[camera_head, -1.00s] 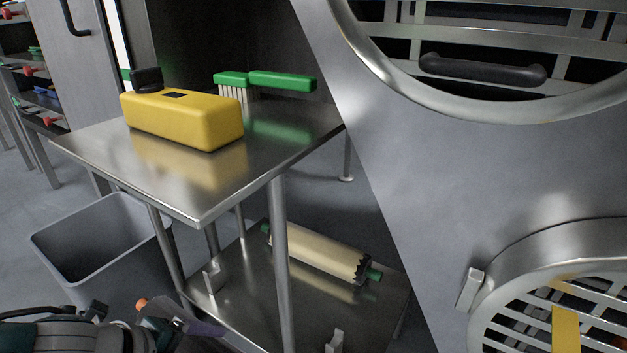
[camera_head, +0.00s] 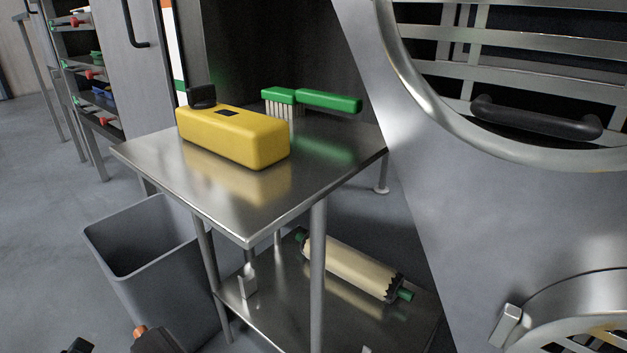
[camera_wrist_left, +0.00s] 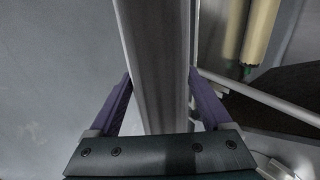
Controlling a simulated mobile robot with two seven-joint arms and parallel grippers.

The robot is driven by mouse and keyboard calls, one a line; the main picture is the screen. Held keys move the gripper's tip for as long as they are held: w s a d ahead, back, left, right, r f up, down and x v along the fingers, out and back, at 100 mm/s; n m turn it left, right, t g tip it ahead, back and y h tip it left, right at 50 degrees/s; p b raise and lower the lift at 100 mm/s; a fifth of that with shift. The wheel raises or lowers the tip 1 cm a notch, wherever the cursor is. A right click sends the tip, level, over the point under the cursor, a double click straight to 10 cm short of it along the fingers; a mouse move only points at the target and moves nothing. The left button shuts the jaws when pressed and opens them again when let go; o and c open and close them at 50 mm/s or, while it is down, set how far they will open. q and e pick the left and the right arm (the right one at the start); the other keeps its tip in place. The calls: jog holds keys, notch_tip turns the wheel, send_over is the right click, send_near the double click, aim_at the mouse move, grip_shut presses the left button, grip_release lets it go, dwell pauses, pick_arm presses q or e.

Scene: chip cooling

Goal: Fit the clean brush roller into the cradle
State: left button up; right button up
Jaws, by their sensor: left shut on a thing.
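The cream brush roller (camera_head: 350,268), with green ends and a dark toothed collar, lies on the cart's lower shelf. It also shows at the top right of the left wrist view (camera_wrist_left: 260,30). An upright metal bracket (camera_head: 247,281) stands on the shelf left of the roller; I cannot tell if it is part of the cradle. In the left wrist view, my left gripper's purple fingers (camera_wrist_left: 160,78) are shut on a grey metal bar (camera_wrist_left: 155,45), perhaps a cart leg. In the head view, only a bit of that arm shows at the bottom left. My right gripper is out of view.
The steel cart's top (camera_head: 165,160) carries a yellow block-shaped object (camera_head: 235,140) and a green-handled brush (camera_head: 325,101). A grey bin (camera_head: 165,285) stands left of the cart. A large metal machine (camera_head: 470,220) fills the right. A shelf rack (camera_head: 90,75) stands far left.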

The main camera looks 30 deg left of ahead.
pick_arm(q)
jog(key=s, duration=0.7)
jog(key=shift+a, duration=0.3)
dwell(0.8)
